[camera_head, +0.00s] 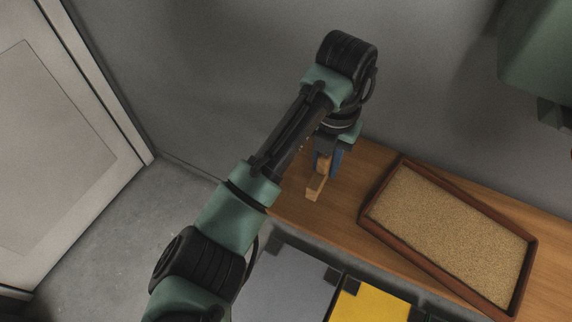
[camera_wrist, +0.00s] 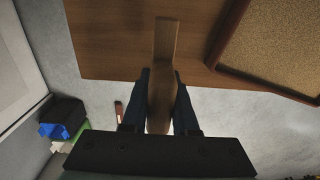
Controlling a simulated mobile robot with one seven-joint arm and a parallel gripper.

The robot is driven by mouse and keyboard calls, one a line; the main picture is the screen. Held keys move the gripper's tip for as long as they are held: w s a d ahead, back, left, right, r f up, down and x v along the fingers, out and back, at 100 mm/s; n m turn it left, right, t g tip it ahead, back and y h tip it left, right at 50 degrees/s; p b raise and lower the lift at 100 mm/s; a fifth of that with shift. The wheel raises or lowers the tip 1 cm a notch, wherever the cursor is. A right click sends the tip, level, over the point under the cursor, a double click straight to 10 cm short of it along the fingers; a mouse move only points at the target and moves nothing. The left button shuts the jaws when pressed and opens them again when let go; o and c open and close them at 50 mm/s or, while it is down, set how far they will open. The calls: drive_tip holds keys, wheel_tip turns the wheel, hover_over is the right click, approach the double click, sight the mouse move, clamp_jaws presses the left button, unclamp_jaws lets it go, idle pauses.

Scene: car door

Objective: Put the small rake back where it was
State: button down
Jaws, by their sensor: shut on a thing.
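The small rake (camera_head: 315,188), a light wooden piece, is held in my gripper (camera_head: 328,162) near the left end of the wooden table. In the wrist view the rake (camera_wrist: 166,45) lies lengthwise between my two dark blue fingers, which are shut on it. Its far end stands out beyond the fingertips over the table top. I cannot tell whether it touches the table. Its teeth cannot be made out. The sand tray (camera_head: 366,208), with a dark red-brown frame, is to the right of my gripper; its corner also shows in the wrist view (camera_wrist: 222,45).
The wooden table (camera_head: 290,212) is bare around my gripper. A grey wall (camera_head: 200,80) stands behind it and a white door (camera_head: 50,150) at the left. Grey and yellow panels (camera_head: 368,305) lie in front. In the wrist view, a dark bin (camera_wrist: 62,112) shows at lower left.

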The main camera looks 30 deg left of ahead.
wheel_tip(320, 180, down, 10)
drive_tip(key=shift+s+a+r+b, duration=0.1)
drive_tip(key=shift+r+b, duration=0.05)
drive_tip(key=shift+b, duration=0.65)
drive_tip(key=c, duration=0.7)
unclamp_jaws()
wheel_tip(320, 180, up, 12)
drive_tip(key=p, duration=0.3)
